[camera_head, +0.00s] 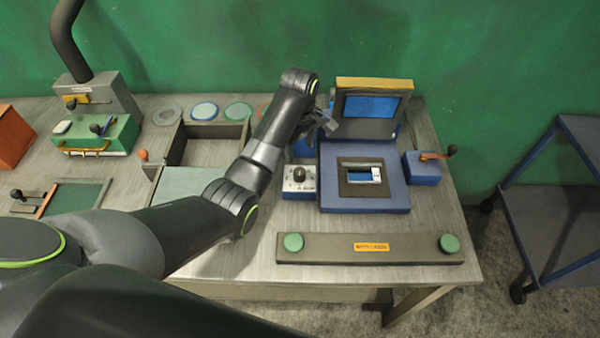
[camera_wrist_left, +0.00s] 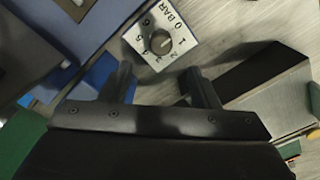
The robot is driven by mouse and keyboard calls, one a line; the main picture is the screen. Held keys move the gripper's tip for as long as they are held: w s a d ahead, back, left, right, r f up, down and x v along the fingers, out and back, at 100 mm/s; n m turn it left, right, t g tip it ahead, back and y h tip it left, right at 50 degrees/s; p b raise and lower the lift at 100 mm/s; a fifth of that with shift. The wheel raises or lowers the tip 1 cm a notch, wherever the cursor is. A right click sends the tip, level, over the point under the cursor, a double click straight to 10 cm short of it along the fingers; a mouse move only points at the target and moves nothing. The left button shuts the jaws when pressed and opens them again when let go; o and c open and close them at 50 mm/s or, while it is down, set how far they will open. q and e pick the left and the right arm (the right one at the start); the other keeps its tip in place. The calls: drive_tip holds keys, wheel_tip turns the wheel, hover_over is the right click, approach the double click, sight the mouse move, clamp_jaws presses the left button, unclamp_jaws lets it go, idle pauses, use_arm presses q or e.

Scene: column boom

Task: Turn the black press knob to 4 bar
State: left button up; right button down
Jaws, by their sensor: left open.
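The black press knob (camera_head: 299,174) sits on a white dial plate (camera_head: 299,190) at the left of the blue press. In the left wrist view the knob (camera_wrist_left: 160,42) is ahead of the fingertips, with numbers and "BAR" printed around it. I cannot tell which number it points at. My left gripper (camera_head: 327,123) is above and behind the knob in the head view, near the press lid. In the left wrist view its two fingers (camera_wrist_left: 160,84) stand apart with nothing between them, and they do not touch the knob. My right gripper is not in view.
The blue press (camera_head: 395,200) has a raised lid (camera_head: 371,106) with a yellow top edge. A bar with two green buttons (camera_head: 370,249) lies in front. A blue box with an orange-handled lever (camera_head: 425,168) is at right. A green fixture (camera_head: 97,134) is at left.

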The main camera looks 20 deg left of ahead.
sight(300, 171)
use_arm(q)
wheel_tip(300, 171, down, 10)
drive_tip(key=shift+s+r+p, duration=0.1)
drive_tip(key=shift+r+p, duration=0.05)
drive_tip(key=shift+p, duration=0.3)
drive_tip(key=shift+c, duration=0.4)
drive_tip(key=c, duration=0.9)
